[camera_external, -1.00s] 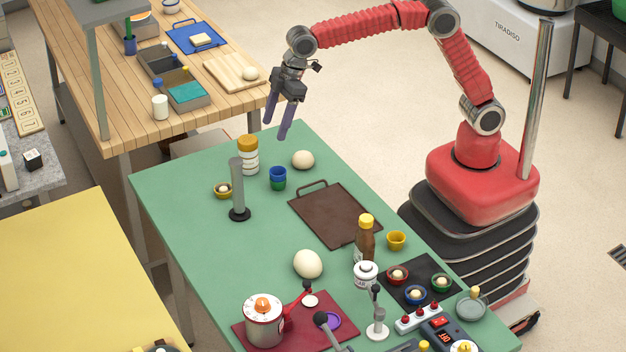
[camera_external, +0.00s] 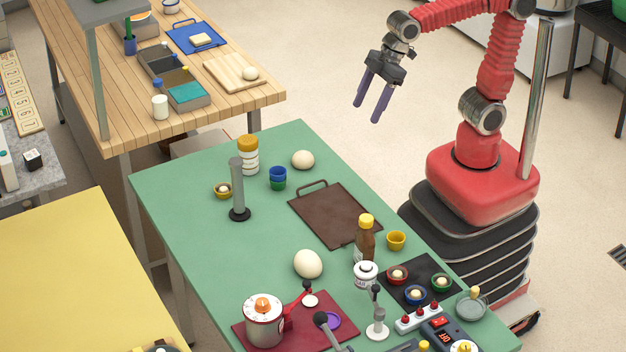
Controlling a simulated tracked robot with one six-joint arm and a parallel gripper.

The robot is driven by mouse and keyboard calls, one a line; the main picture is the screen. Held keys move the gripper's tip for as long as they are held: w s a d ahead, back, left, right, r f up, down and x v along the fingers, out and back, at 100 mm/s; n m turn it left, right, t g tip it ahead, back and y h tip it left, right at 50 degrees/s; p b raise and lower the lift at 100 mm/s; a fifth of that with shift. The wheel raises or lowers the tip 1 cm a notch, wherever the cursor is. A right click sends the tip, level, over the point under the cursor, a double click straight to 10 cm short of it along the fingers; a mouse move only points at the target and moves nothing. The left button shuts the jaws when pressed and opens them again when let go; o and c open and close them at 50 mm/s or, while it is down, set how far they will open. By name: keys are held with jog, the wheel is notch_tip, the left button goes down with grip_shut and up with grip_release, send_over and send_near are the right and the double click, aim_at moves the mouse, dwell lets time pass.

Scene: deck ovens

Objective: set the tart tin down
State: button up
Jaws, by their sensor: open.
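My gripper (camera_external: 367,112) hangs in the air beyond the far right side of the green table (camera_external: 190,245), above the pale floor. Its two purple fingers are apart with nothing between them. I cannot tell which thing is the tart tin. Small coloured cups could be tins: a yellow one (camera_external: 396,240) stands alone, and a blue one (camera_external: 278,173) sits on a green one (camera_external: 278,184). Red (camera_external: 397,279), blue (camera_external: 415,300) and green (camera_external: 441,287) ones holding pale balls stand on a black mat. Another yellow one (camera_external: 223,193) with a pale ball is at the left.
A brown tray (camera_external: 325,215) lies on the green table, near a bottle (camera_external: 365,240). A grey post (camera_external: 238,190) and a shaker jar (camera_external: 248,155) stand at the left. A red pot mat (camera_external: 275,335) is in front. The table's left middle is clear.

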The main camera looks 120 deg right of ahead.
jog(key=s+a+f, duration=0.1)
jog(key=s+f, duration=0.2)
jog(key=s, duration=0.4)
jog(key=s+a+f, duration=0.2)
jog(key=s+f, duration=0.1)
jog(key=s, duration=0.4)
jog(key=shift+a+f+t, duration=0.15)
jog(key=shift+a+t, duration=0.1)
jog(key=shift+t, duration=0.05)
jog(key=shift+o, duration=0.7)
